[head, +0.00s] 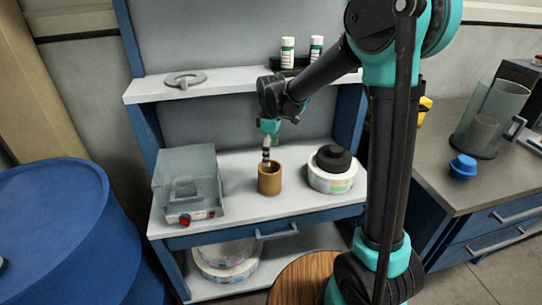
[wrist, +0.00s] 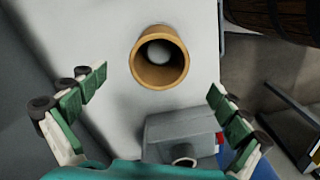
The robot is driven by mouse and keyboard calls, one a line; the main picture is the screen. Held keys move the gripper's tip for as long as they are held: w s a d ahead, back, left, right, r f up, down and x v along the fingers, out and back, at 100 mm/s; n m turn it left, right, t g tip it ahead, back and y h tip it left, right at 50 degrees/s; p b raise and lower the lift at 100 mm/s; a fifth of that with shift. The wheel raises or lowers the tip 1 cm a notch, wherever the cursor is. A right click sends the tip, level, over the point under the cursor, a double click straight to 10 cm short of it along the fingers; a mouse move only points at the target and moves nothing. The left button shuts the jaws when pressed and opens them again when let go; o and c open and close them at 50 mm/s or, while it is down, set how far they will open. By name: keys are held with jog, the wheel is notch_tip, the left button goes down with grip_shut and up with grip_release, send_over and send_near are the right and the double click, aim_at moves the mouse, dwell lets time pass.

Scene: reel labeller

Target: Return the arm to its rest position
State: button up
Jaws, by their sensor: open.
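My arm (head: 395,170) reaches left over the workbench from the right of the head view. My gripper (head: 269,132) hangs above a tan cup (head: 270,181) on the bench top. In the wrist view my gripper (wrist: 158,82) is open, with its two green-padded fingers spread wide and nothing between the pads. The cup (wrist: 146,72) shows beyond the fingertips, apart from them. A pale round end (wrist: 165,55) shows inside the cup. In the head view a dark-and-light striped piece (head: 266,153) shows at the cup's mouth; I cannot tell whether it stands in the cup.
A grey machine (head: 188,180) with a red knob stands left of the cup. White reels with a black hub (head: 332,170) stand right. The upper shelf (head: 225,87) holds a grey ring and two small bottles (head: 288,52). A blue drum (head: 55,225) stands left; another counter (head: 440,175) is right.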

jog(key=shift+d, duration=0.1)
jog(key=s+d+f+m+t, duration=0.2)
jog(key=s+d+m, duration=0.6)
jog(key=d, duration=0.3)
jog(key=s+d+f+m+t, duration=0.2)
jog(key=s+d+f+m, duration=0.1)
jog(key=s+d+m, duration=0.5)
jog(key=shift+s+d, duration=1.6)
jog(key=shift+d, duration=0.45)
